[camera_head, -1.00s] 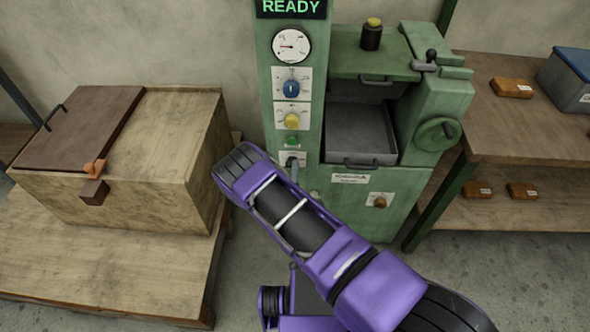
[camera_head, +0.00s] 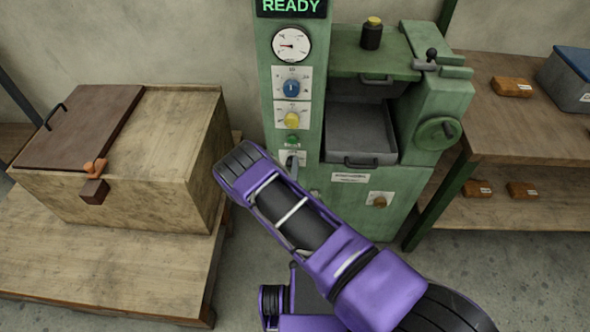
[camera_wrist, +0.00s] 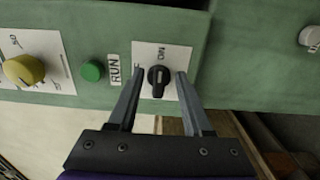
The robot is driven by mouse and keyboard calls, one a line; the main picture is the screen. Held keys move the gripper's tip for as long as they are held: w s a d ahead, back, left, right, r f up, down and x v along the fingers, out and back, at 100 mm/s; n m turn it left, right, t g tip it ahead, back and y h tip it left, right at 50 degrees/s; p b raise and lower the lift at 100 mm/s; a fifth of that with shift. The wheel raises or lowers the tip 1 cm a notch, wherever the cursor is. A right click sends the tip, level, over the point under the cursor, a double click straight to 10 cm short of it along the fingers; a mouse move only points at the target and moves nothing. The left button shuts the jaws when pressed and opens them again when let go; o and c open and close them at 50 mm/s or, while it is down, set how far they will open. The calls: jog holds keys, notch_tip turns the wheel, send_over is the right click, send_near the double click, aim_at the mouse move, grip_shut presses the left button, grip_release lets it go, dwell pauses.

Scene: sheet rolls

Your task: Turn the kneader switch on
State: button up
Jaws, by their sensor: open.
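The kneader switch (camera_wrist: 158,80) is a black rotary knob on a white plate in the wrist view. The plate bears the word ON, turned sideways; other lettering is partly hidden by the left finger. My gripper (camera_wrist: 160,76) is open, with one finger on each side of the knob. Whether either finger touches it cannot be told. In the head view, the switch's white plate (camera_head: 292,156) shows low on the green machine's column (camera_head: 265,100), and my purple arm covers much of the area below it.
A green button (camera_wrist: 93,71) with a RUN label and a yellow knob (camera_wrist: 24,69) sit left of the switch in the wrist view. The head view shows a READY display (camera_head: 291,7), a wooden chest (camera_head: 110,185) at left and a workbench (camera_head: 500,130) at right.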

jog(key=shift+s, duration=0.1)
jog(key=s, duration=1.7)
jog(key=shift+s+a, duration=0.15)
jog(key=shift+a, duration=0.15)
